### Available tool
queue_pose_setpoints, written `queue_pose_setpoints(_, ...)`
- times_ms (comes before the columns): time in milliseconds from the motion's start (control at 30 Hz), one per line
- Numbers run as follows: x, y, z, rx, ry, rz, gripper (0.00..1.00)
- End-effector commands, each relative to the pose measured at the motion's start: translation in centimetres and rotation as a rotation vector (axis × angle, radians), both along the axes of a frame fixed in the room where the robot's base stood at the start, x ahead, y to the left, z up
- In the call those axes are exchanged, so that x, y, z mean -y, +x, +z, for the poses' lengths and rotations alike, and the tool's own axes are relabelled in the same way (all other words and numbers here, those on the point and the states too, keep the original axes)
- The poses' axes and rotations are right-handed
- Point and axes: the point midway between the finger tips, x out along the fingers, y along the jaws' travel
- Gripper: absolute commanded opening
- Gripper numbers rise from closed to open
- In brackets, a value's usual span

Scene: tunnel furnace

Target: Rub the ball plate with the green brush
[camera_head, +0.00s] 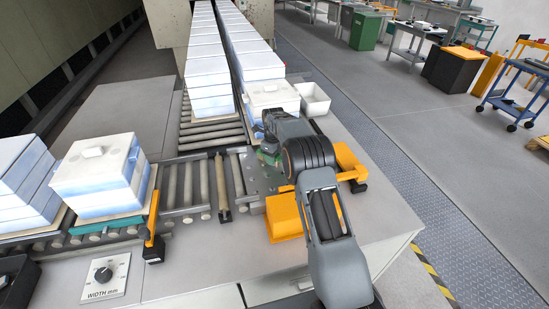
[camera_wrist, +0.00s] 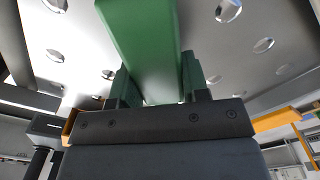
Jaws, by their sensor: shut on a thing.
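The ball plate (camera_head: 257,182) is a grey metal plate with shiny round balls, set at the end of the roller conveyor. It fills the upper part of the wrist view (camera_wrist: 75,45). My gripper (camera_head: 268,154) is over the plate's far part, its jaws partly hidden by my arm. In the wrist view, my gripper (camera_wrist: 152,88) is shut on the green brush (camera_wrist: 145,40), whose green body stretches ahead between the fingers, close to the plate. The bristles are hidden, so I cannot tell whether they touch the plate.
White stacked blocks (camera_head: 210,88) stand on the rollers, with another stack (camera_head: 100,178) at left. A white bin (camera_head: 313,99) is beyond my gripper. Orange blocks (camera_head: 284,216) sit beside my arm. A width dial (camera_head: 104,276) is at front left. The right aisle is clear.

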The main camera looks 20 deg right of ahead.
Motion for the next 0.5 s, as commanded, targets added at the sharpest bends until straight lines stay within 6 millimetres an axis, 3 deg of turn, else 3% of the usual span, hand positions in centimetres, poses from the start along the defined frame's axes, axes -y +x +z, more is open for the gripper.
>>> queue_pose_setpoints(300,0.0,1.5,-0.1,0.0,0.0,0.0,0.12)
queue_pose_setpoints(500,0.0,0.8,-0.4,0.0,0.0,0.0,0.12)
